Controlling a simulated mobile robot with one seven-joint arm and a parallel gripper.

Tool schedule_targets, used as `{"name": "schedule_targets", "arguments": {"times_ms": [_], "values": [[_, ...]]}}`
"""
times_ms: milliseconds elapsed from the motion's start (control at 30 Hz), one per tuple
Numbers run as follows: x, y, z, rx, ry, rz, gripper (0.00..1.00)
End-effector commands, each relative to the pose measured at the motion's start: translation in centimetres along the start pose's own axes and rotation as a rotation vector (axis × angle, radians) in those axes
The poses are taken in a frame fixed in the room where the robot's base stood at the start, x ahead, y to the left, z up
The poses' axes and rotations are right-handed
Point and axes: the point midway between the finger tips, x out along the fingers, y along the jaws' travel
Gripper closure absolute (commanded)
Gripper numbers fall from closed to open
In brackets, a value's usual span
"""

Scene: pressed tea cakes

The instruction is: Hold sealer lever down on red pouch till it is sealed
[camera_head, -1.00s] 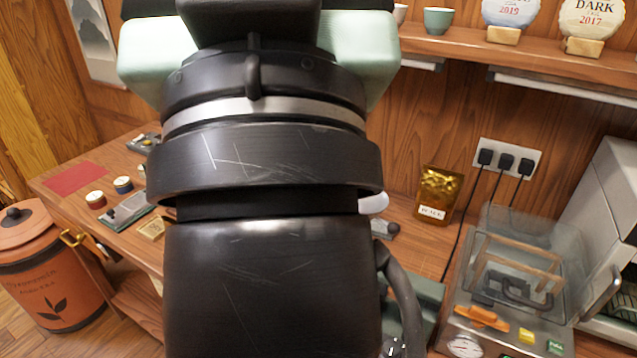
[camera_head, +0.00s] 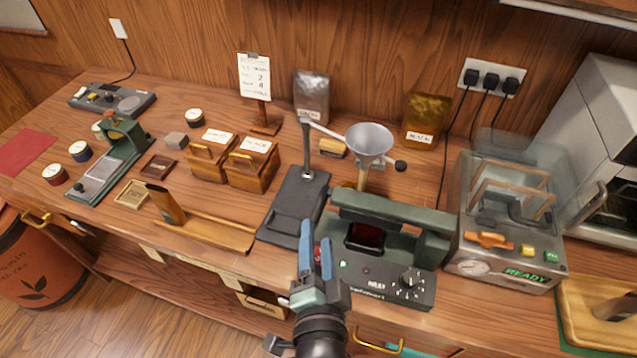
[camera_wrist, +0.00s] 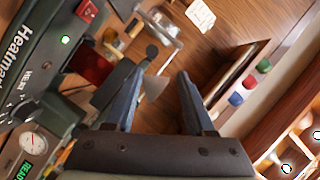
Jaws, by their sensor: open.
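The sealer (camera_head: 330,282) is a dark green and black bench unit with a dial and a lit green lamp. Its green lever bar (camera_head: 390,210) runs across the top. The dark red pouch (camera_head: 365,237) lies below the bar, partly hidden by it; I cannot tell whether they touch. My gripper (camera_head: 314,243) is open and empty at the sealer's front left corner, left of the pouch. In the wrist view my gripper (camera_wrist: 157,74) has its blue fingers apart with nothing between them; the red pouch (camera_wrist: 93,68) is left of them.
A funnel (camera_head: 369,142) on a stand is behind the sealer. A clear-lidded machine (camera_head: 510,275) reading READY is to its right. Left are a black press stand (camera_head: 293,205), a wooden scoop tray (camera_head: 215,232) and wooden boxes (camera_head: 255,165).

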Motion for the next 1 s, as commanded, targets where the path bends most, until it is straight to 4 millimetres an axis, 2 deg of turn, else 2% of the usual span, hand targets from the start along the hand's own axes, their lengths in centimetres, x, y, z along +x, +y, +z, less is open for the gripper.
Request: {"name": "schedule_targets", "arguments": {"times_ms": [100,267,700,1000], "values": [[-0.2,1.1,0.7,0.025,-0.013,0.021,0.45],[1.2,1.1,0.6,0.027,-0.012,0.02,0.45],[8.9,1.1,0.7,0.025,-0.012,0.018,0.45],[12.1,1.3,0.8,0.025,-0.012,0.02,0.45]]}}
